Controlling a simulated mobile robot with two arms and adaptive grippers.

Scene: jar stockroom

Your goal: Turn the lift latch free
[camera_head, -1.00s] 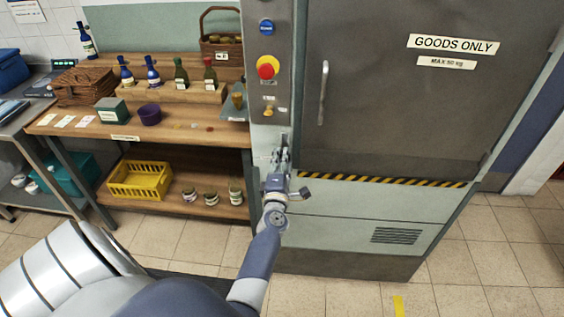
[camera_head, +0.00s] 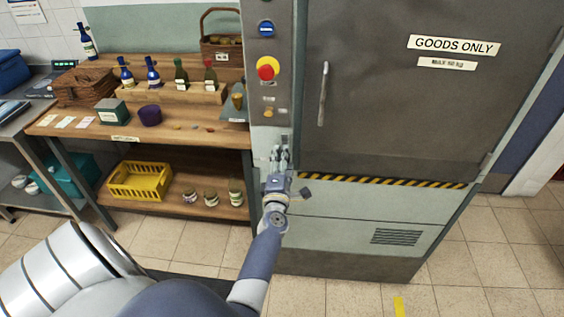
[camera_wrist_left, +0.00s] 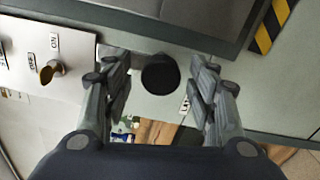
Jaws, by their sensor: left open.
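A round black knob (camera_wrist_left: 160,73), which I take to be the lift latch, shows in the left wrist view on the pale front of the lift, with a partly covered label (camera_wrist_left: 185,105) beside it. My left gripper (camera_head: 280,153) is in front of the lift's left post, below the control panel. Its fingers (camera_wrist_left: 163,85) are open, one on each side of the knob, with gaps between them and it. I cannot tell how deep the fingertips reach. In the head view I cannot make out the knob clearly. My right gripper is not in view.
The lift's grey door (camera_head: 400,90) has a vertical handle (camera_head: 322,94). The control panel carries a red stop button (camera_head: 267,68), a blue button (camera_head: 266,29) and a brass switch (camera_wrist_left: 50,71). A wooden bench (camera_head: 185,132) with bottles and jars stands close on the left.

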